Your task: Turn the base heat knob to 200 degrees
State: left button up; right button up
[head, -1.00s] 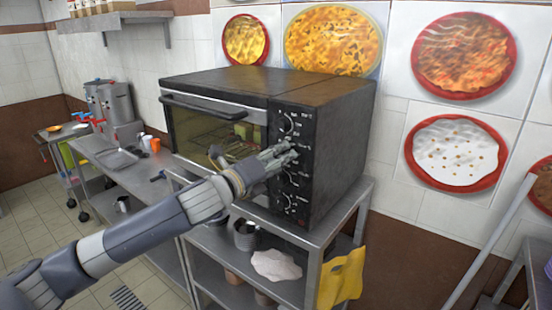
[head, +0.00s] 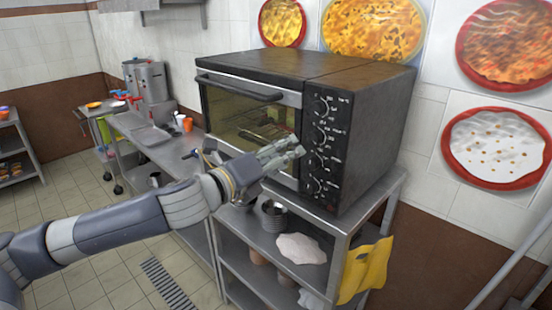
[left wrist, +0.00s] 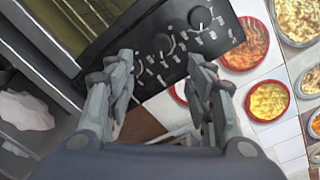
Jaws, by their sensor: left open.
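The black oven (head: 365,125) stands on a metal rack, with a column of several round knobs on its front panel. The upper knob (head: 321,104) and the lowest knob (head: 316,186) both show in the head view. The labels are too small to read, so I cannot tell which is the base heat knob. My left gripper (head: 288,153) is in front of the oven, its fingertips just left of the knob column. In the left wrist view the gripper (left wrist: 162,82) is open and empty, with the knob panel (left wrist: 180,65) beyond its fingers. My right gripper is out of view.
The rack (head: 345,225) below holds metal pots (head: 272,214) and a white cloth (head: 301,249); a yellow cloth (head: 365,270) hangs from its side. A steel counter with stockpots (head: 151,82) is at the back left.

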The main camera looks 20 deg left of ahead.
pick_arm(q)
jog(key=shift+v, duration=0.9)
